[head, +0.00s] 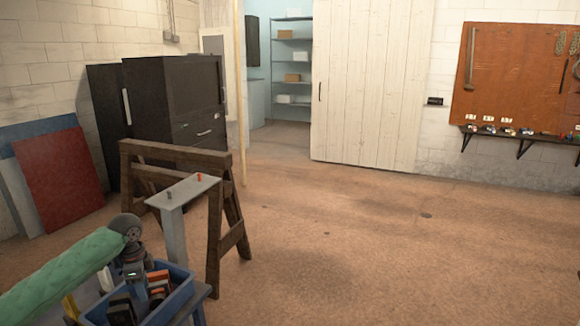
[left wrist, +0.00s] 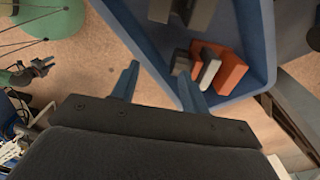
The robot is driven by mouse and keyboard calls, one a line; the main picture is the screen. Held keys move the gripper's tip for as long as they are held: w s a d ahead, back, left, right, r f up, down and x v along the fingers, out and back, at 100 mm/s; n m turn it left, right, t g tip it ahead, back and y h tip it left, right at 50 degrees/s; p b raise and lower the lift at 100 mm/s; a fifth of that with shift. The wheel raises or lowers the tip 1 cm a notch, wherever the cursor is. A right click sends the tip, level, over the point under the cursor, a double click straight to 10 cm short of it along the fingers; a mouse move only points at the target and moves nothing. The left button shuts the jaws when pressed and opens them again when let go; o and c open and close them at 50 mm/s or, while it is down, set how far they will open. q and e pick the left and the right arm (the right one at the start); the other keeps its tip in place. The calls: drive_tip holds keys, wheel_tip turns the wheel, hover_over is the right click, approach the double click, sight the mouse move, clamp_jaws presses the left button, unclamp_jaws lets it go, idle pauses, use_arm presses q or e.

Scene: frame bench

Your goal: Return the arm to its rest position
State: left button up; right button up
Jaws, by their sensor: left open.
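My left arm comes in from the lower left in the head view, and its hand (head: 134,270) hangs down over the left part of a blue crate (head: 183,298). In the left wrist view my left gripper (left wrist: 157,76) has its two blue-grey fingers spread apart, with nothing visible between them. The fingers point toward the wall of the blue crate (left wrist: 268,35), with one tip overlapping it in the picture. I cannot tell whether they touch.
Orange and grey blocks (left wrist: 232,72) lie in the crate. Beyond it stand a grey stand (head: 180,190) with a red peg (head: 199,177) and a dark wooden sawhorse (head: 214,230). Black cabinets (head: 175,110) stand behind. The floor (head: 400,250) to the right is clear.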

use_arm(q)
drive_tip(key=w+d+f+m+h, duration=0.1)
drive_tip(key=d+f+m+h, duration=0.15)
drive_tip(key=d, duration=2.15)
drive_tip(key=s+a+f+n+y, duration=0.1)
drive_tip(key=s+a+f+n, duration=0.3)
drive_tip(key=f, duration=0.6)
drive_tip(key=s+a+f+n+t, duration=0.1)
drive_tip(key=s+a+f, duration=0.45)
drive_tip(key=f, duration=0.45)
drive_tip(key=s+a+f+n+y, duration=0.1)
drive_tip(key=s+a+f+n, duration=0.3)
drive_tip(key=f, duration=0.7)
drive_tip(key=s+a+f+n+y, duration=0.1)
drive_tip(key=s+a+f+y, duration=0.1)
drive_tip(key=s+a+f, duration=0.6)
drive_tip(key=s+a+f+y, duration=0.15)
drive_tip(key=s+a, duration=0.25)
drive_tip(key=s, duration=0.8)
drive_tip(key=s+a+f+n+y, duration=0.1)
drive_tip(key=s+a+f, duration=0.55)
drive_tip(key=s, duration=0.35)
drive_tip(key=s+d+f+n+h, duration=0.1)
drive_tip(key=d+f+h, duration=0.1)
drive_tip(key=d, duration=1.4)
drive_tip(key=s+d+f+n+h, duration=0.2)
drive_tip(key=d, duration=1.5)
drive_tip(key=shift+f, duration=0.1)
